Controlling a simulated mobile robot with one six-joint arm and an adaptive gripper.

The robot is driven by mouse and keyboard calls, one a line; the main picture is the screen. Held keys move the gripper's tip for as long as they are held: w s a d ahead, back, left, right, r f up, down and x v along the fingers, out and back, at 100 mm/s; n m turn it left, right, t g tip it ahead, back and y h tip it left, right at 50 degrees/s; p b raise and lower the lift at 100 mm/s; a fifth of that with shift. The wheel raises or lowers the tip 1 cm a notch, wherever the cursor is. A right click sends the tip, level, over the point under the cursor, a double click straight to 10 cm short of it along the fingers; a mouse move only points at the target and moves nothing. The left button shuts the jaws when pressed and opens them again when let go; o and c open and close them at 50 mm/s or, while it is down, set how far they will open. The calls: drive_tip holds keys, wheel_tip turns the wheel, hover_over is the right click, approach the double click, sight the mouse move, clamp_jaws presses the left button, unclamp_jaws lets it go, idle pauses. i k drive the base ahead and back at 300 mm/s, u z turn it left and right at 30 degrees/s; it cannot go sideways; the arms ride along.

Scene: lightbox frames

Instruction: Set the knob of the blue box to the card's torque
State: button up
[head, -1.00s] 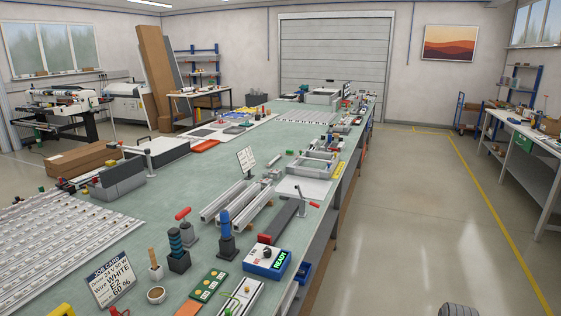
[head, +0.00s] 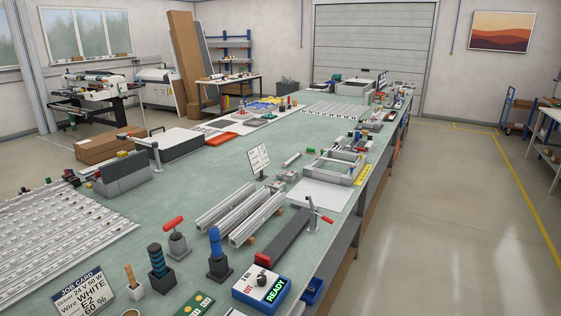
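The blue box (head: 244,294) sits near the right front edge of the bench. Its top is white with a dark round knob (head: 262,281), and a green lit display reads READY. The knob's pointer setting is too small to read. The white job card (head: 85,294) stands tilted at the lower left, cut by the bottom edge. It reads "Driver 24 V 50 W", "Wire WHITE", "E2" and "60 %". My gripper is not in view.
A blue-handled tool in a dark stand (head: 218,255), a red-handled one (head: 176,241) and a dark ribbed one (head: 160,268) stand left of the box. A green board (head: 196,306) lies beside it. Aluminium profiles (head: 240,213) lie behind. The floor right of the bench is clear.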

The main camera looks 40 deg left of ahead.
sight(262, 278)
drive_tip(key=u, duration=0.1)
drive_tip(key=i, duration=0.7)
drive_tip(key=u, duration=0.95)
drive_tip(key=i, duration=0.85)
drive_tip(key=u, duration=0.55)
drive_tip(key=k, duration=0.95)
drive_tip(key=u, duration=0.15)
drive_tip(key=i, duration=0.7)
drive_tip(key=u, duration=0.05)
